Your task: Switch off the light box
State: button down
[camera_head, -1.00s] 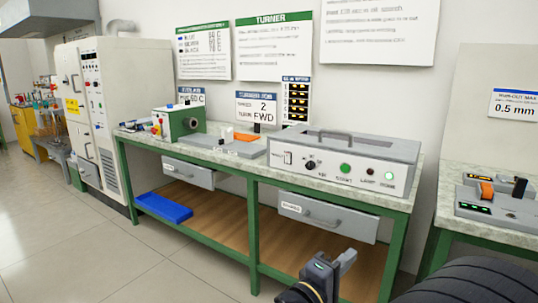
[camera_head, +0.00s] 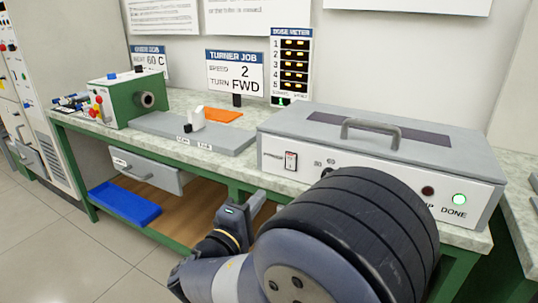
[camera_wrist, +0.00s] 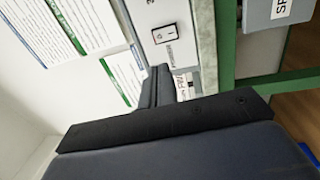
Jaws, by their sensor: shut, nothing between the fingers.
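The light box (camera_head: 390,140) is a wide grey and white box on the bench, with a handle and a dark panel on its lid. The green DONE lamp (camera_head: 459,199) glows at the right. My arm hides the middle of the panel. My gripper (camera_head: 256,204) is shut and empty, in front of the bench, below and left of the switch. In the wrist view my gripper (camera_wrist: 160,75) is apart from the switch (camera_wrist: 164,35), which appears just beyond the fingertips.
A drawer (camera_head: 147,171) hangs below the top. A blue tray (camera_head: 125,202) lies on the lower shelf. Open floor lies at the left.

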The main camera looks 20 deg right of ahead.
aim_at(290, 158)
dwell(0.4)
jog(key=b+x, duration=0.1)
jog(key=x, duration=1.2)
jog(key=shift+w+d+r, duration=0.1)
jog(key=shift+w+d, duration=0.05)
jog(key=shift+d, duration=0.25)
jog(key=shift+d+r, duration=0.1)
jog(key=shift+w+d+r+p, duration=0.15)
jog(key=shift+r+p, duration=0.1)
jog(key=shift+p, duration=0.1)
jog(key=shift+f, duration=0.15)
